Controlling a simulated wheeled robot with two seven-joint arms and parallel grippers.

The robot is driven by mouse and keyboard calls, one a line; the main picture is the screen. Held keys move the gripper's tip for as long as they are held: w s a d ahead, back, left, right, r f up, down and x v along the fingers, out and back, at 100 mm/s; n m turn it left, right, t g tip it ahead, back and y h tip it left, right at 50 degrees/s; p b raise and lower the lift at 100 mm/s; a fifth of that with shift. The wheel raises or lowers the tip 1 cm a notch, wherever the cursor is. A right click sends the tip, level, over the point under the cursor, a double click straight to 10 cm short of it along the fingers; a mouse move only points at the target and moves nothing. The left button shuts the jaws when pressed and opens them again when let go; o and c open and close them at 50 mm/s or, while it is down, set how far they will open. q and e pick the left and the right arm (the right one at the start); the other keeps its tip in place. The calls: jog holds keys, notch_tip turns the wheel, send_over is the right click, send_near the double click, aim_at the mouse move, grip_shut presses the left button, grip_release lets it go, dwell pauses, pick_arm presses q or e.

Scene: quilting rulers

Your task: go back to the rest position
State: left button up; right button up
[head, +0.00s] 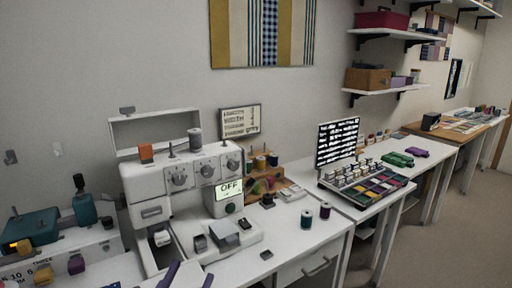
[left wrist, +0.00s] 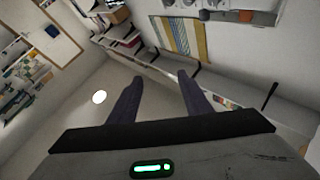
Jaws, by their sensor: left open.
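My left gripper (head: 188,278) shows at the bottom edge of the head view, in front of the white table. Its two dark purple fingers also show in the left wrist view (left wrist: 156,88), spread apart with nothing between them. Most of the left arm is out of the head view. My right gripper is not in either view.
A white sewing machine (head: 155,190) stands on the white table (head: 310,243), just beyond my left gripper. Two thread spools (head: 306,218) stand near the table's front edge. A tray of coloured compartments (head: 370,188) lies farther right. Open floor (head: 445,225) lies at the right.

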pick_arm(q)
notch_tip(320, 180, down, 9)
jog(key=w+a+n+g+y, duration=0.1)
jog(key=n+g+y, duration=0.1)
jog(key=g, duration=0.1)
jog(key=s+a+f+n+g+y, duration=0.1)
jog(key=s+f+g, duration=0.4)
jog(key=s+f, duration=0.4)
jog(key=s+a+f+n+g+y, duration=0.1)
jog(key=s+f+g, duration=0.4)
jog(key=f, duration=1)
jog(key=s+a+y, duration=0.1)
jog(key=s, duration=0.2)
jog(key=shift+s+f+n, duration=0.4)
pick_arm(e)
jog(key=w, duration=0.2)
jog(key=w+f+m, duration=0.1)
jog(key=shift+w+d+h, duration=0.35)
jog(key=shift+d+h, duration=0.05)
